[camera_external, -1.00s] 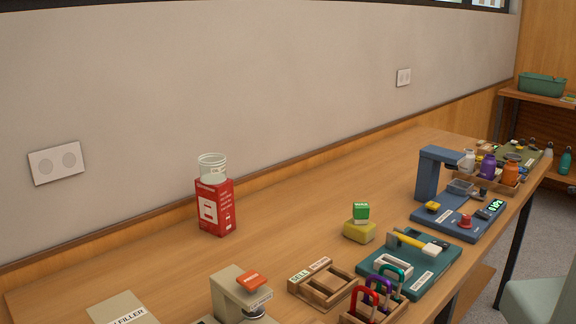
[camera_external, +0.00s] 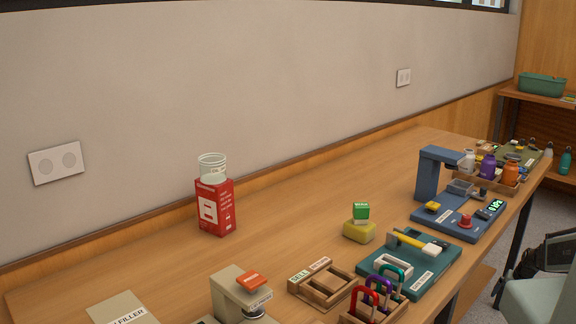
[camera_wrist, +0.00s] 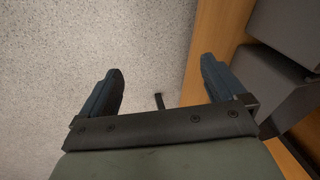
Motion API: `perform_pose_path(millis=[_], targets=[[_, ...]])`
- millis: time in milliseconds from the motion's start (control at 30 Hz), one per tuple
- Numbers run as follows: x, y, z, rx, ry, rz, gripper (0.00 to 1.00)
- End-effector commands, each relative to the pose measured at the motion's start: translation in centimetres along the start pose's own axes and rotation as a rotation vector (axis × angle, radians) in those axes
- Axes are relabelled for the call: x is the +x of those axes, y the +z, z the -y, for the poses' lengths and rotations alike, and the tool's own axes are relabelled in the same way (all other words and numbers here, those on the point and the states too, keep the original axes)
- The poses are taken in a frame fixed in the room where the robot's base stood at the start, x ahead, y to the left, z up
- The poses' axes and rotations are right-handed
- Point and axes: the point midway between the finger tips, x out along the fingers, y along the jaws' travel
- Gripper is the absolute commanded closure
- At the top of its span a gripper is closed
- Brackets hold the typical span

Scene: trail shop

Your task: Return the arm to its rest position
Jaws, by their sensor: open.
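My gripper shows in the wrist view (camera_wrist: 160,95) with its two dark fingers spread wide and nothing between them. It points down at the speckled grey floor beside a wooden edge. In the external view, a dark part of my arm (camera_external: 555,254) shows at the right edge, off the front side of the table and clear of the things on it. The fingertips cannot be made out there.
The long wooden table (camera_external: 150,265) holds a red box with a clear jar (camera_external: 214,205), a green block on a yellow one (camera_external: 360,222), a teal board (camera_external: 432,262), a blue stand (camera_external: 428,175), a rack of padlocks (camera_external: 375,305) and a beige press (camera_external: 230,292). The table's back left is clear.

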Motion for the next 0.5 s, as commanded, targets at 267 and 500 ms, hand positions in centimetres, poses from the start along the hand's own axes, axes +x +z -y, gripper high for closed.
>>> perform_pose_path(millis=[267, 500], targets=[[1.7, 16.3, -2.5, -0.273, 0.162, 0.383, 0.03], [0.1, 25.4, -6.0, -0.446, 0.286, 0.64, 0.03]])
